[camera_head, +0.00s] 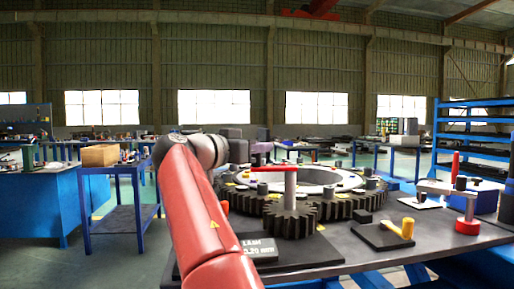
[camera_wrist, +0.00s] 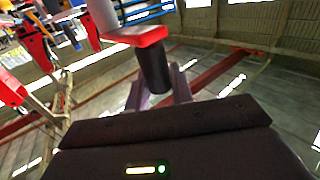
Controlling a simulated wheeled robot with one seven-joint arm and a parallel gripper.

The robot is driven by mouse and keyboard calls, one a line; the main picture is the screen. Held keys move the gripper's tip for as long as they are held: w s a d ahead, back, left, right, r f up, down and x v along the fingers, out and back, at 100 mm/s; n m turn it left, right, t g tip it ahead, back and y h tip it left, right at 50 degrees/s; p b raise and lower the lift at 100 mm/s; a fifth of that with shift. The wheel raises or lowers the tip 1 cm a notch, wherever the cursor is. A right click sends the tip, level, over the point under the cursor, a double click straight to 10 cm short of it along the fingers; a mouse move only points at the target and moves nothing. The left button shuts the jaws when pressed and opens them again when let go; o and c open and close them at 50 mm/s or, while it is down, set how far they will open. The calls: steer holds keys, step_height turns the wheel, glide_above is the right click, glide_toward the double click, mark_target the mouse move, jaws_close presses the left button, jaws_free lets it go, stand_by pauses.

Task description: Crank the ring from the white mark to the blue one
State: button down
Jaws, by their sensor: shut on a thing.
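The large dark toothed ring (camera_head: 338,208) lies flat on the table, with a pale inner rim. A small dark pinion gear (camera_head: 291,222) stands at its near side and carries a white post (camera_head: 290,190) with a red crank arm (camera_head: 276,169) on top. My gripper (camera_head: 262,152) is at the left end of that arm. In the wrist view, my gripper (camera_wrist: 162,92) is shut on the black crank handle (camera_wrist: 154,66), which stands out from the red arm (camera_wrist: 136,36). I cannot clearly make out the white or the blue mark.
A black plate with a yellow handle (camera_head: 401,229) lies at the near right. A labelled dark block (camera_head: 259,248) sits at the near edge. A blue shelf rack (camera_head: 470,118) stands behind.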

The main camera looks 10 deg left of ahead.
steer(key=shift+a, duration=0.15)
steer(key=c, duration=1.3)
jaws_free()
steer(key=shift+w+f, duration=0.1)
steer(key=shift+w, duration=0.05)
steer(key=shift+o, duration=0.3)
steer(key=v, duration=0.7)
steer(key=shift+s+a+b, duration=0.2)
steer(key=shift+s+b, duration=0.2)
